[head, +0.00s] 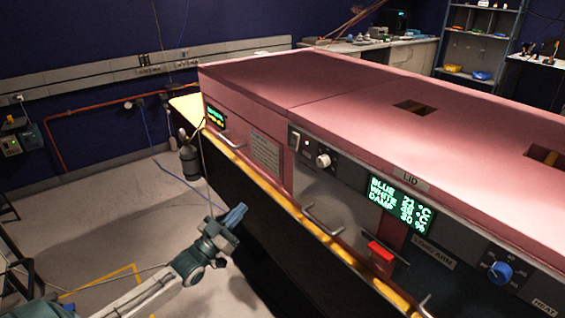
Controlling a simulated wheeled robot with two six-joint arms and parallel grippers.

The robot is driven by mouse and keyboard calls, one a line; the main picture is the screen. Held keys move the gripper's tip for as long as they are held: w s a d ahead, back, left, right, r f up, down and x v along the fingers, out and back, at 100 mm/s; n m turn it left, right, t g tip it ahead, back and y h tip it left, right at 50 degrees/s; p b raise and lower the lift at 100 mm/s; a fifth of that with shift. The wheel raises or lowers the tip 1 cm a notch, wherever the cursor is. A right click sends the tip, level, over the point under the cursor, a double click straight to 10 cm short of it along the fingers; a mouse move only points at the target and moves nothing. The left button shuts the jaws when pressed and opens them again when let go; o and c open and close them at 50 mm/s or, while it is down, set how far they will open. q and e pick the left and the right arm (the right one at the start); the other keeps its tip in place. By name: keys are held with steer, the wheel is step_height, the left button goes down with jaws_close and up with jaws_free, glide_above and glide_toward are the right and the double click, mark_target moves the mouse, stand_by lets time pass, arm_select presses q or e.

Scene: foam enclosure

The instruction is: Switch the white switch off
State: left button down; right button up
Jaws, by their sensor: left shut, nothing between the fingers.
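A small dark control plate on the front of the pink enclosure carries a white round knob (323,160). My left gripper (236,214) is shut and empty, with bluish fingers pointing up and right. It is below and left of the plate, apart from it. My right gripper is out of view.
The pink enclosure (360,85) has a yellow front edge (277,197), metal handles (322,220), a red block (381,251), a blue knob (499,272) and a green-text display (399,203). A dark cylinder (190,160) hangs at its left corner. Floor at left is mostly clear.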

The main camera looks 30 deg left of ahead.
mark_target(294, 142)
arm_select(q)
steer(key=s+d+r+m+h, duration=0.1)
steer(key=d+r+h, duration=0.1)
steer(key=r, duration=0.4)
steer(key=s+d+r+m+t+h, duration=0.1)
steer(key=s+d+r+h, duration=0.1)
steer(key=r, duration=0.3)
steer(key=shift+d+r+m+h+b, duration=0.3)
steer(key=shift+d+r+h, duration=0.05)
steer(key=shift+h, duration=0.55)
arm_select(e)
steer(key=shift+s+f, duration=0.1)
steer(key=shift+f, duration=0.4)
arm_select(q)
steer(key=shift+w, duration=0.1)
